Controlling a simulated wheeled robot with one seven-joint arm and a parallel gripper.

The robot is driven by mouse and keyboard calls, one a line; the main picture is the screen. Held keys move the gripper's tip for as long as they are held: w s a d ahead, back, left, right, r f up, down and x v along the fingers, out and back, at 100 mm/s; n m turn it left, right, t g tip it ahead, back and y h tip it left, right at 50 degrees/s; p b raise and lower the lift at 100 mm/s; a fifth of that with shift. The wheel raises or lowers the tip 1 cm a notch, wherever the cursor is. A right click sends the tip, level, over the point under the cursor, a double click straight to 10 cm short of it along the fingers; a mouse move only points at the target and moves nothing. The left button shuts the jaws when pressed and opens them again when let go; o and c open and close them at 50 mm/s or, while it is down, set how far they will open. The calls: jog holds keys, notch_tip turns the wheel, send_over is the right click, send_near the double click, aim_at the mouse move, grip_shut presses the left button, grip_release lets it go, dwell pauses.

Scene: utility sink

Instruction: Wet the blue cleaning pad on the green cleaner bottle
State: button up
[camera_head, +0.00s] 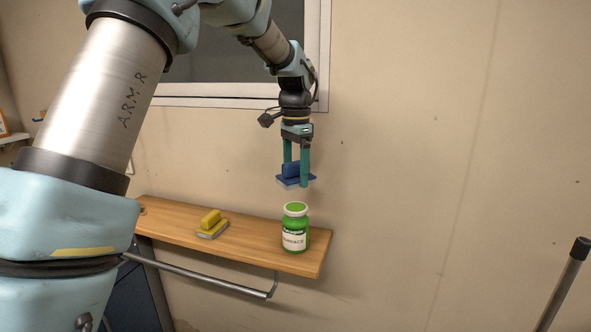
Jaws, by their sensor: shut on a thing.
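A blue cleaning pad (290,171) with a paler underside is held in my gripper (296,174). The teal fingers are shut on it from both sides. The pad hangs in the air above the shelf, with a visible gap over the green cleaner bottle (295,238). The green bottle stands upright near the right end of the shelf. It has a white rim, a green top and a white label. The pad appears over the bottle's top in this view; how far apart they are in depth I cannot tell.
A wooden shelf (258,251) on the wall carries a yellow pad (212,222) left of the bottle. A metal rail (209,282) runs below its front edge. A window frame (322,60) is behind my arm.

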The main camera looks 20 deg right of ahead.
aim_at(296, 207)
jog(key=shift+f+b, duration=2.25)
jog(key=shift+f, duration=0.6)
jog(key=shift+f, duration=0.6)
jog(key=shift+r, duration=0.15)
notch_tip(296, 207, up, 7)
jog(key=p, duration=0.6)
dwell(0.4)
dwell(0.6)
